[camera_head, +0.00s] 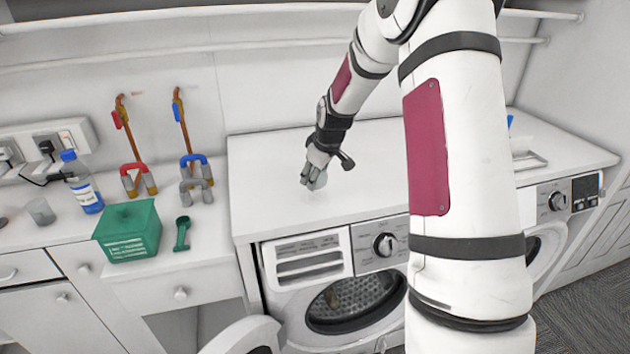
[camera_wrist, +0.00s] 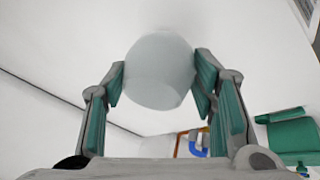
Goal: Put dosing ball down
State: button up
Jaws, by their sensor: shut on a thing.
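The dosing ball (camera_wrist: 160,70) is a pale grey, translucent rounded cup. In the wrist view it sits between the two fingers of my gripper (camera_wrist: 160,82), which touch it on both sides. In the head view my gripper (camera_head: 316,178) is over the white top of the washing machine (camera_head: 265,165), near its middle. There the ball (camera_head: 318,184) shows small at the fingertips, low over the top. I cannot tell whether it touches the surface.
The machine top around my gripper is clear. On the counter to the left stand a green box (camera_head: 128,232), a green scoop (camera_head: 182,233), a blue bottle (camera_head: 82,182), a grey cup (camera_head: 41,211) and tools with red and blue parts. The washer door (camera_head: 243,337) hangs open.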

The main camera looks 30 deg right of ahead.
jog(key=shift+w+d, duration=0.25)
jog(key=shift+w, duration=0.3)
jog(key=shift+w+d+f+p, duration=0.15)
jog(key=shift+f+p, duration=0.1)
jog(key=shift+f, duration=0.7)
jog(key=shift+w+f+p, duration=0.15)
jog(key=shift+f+p, duration=0.05)
jog(key=shift+f, duration=0.7)
jog(key=o, duration=0.9)
jog(key=shift+f, duration=0.1)
